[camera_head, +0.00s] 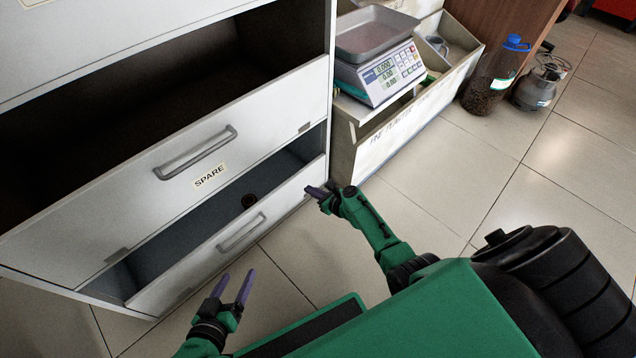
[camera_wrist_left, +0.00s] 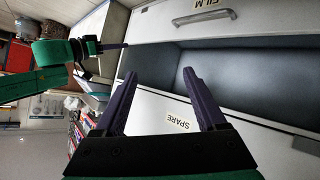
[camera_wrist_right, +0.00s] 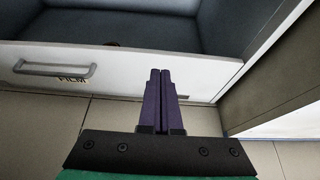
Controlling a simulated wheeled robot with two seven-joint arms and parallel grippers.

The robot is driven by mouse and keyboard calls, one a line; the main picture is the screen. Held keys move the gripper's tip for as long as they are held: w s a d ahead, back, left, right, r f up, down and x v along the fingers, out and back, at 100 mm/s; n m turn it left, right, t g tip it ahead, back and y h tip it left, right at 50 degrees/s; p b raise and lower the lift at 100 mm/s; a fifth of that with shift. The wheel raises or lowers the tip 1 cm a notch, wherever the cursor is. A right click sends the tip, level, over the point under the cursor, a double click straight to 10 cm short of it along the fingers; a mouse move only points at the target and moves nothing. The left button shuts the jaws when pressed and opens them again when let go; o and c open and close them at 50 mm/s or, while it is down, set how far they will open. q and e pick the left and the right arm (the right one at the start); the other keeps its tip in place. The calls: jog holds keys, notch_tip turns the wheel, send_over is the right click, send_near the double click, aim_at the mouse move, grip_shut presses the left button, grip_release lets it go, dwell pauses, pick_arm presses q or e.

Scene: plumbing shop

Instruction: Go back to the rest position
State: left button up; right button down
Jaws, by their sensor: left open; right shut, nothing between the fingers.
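My left gripper (camera_head: 232,286) is open and empty, in front of the cabinet and low in the head view; its spread purple fingers also show in the left wrist view (camera_wrist_left: 163,98). My right gripper (camera_head: 317,191) is shut and empty, by the right end of the lower drawer front; its fingers lie together in the right wrist view (camera_wrist_right: 160,100). The lower drawer (camera_head: 190,281), labelled FILM in the wrist views, stands open. A dark round thing (camera_head: 249,201) lies in it. Above it is the drawer front labelled SPARE (camera_head: 120,208).
A scale (camera_head: 381,70) stands on a low bin unit (camera_head: 420,108) right of the cabinet. A large bottle with a blue cap (camera_head: 492,78) and a small grey canister (camera_head: 535,88) stand on the floor. Tiled floor (camera_head: 440,170) is clear to the right.

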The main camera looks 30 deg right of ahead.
pick_arm(q)
jog(key=a+g, duration=0.1)
jog(key=a+r+g+y, duration=0.1)
jog(key=a+p, duration=0.1)
jog(key=shift+s+a+r+g+y, duration=0.15)
jog(key=shift+a+r+g+y, duration=0.25)
pick_arm(e)
jog(key=shift+s+d+r, duration=0.2)
jog(key=shift+s+r, duration=0.35)
jog(key=shift+s+d+r, duration=0.2)
jog(key=shift+s+r, duration=0.3)
